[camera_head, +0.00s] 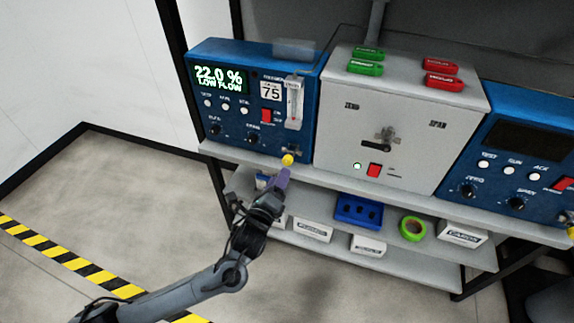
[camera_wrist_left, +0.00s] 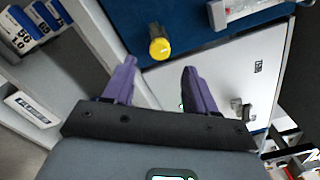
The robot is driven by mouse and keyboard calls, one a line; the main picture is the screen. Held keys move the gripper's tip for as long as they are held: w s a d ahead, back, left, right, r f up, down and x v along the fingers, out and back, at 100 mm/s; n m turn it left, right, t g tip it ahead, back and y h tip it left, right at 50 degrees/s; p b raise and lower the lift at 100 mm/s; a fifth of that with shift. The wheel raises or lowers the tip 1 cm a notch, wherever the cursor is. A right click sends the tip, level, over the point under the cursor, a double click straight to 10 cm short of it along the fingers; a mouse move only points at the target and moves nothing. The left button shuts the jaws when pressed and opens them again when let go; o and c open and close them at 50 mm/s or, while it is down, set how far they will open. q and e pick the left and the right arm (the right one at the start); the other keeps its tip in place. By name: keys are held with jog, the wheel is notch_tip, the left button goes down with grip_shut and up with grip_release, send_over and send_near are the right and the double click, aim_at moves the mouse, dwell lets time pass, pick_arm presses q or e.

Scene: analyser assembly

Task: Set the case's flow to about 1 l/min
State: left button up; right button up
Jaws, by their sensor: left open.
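The left blue analyser case (camera_head: 250,118) stands on the bench shelf. Its green display (camera_head: 219,78) reads "22.0 %" and "LOW FLOW". A clear flow meter tube (camera_head: 294,103) sits at the right of its front. A yellow knob (camera_head: 287,159) sticks out low on the front, below the flow meter. In the left wrist view the yellow knob (camera_wrist_left: 159,48) lies ahead, between and beyond the purple fingertips. My left gripper (camera_head: 283,176) is open and empty, just below and in front of the knob, apart from it.
A grey box (camera_head: 408,110) with green and red tags on top stands right of the case. A second blue case (camera_head: 512,160) is at the far right. The shelf below holds a blue tray (camera_head: 358,211), green tape (camera_head: 412,228) and white boxes (camera_head: 313,229).

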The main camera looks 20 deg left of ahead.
aim_at(286, 162)
pick_arm(q)
jog(key=w+b, duration=0.2)
jog(key=w, duration=0.6)
jog(key=shift+w+a+b, duration=0.1)
jog(key=shift+w+b, duration=0.05)
jog(key=shift+b, duration=0.15)
jog(key=c, duration=1.1)
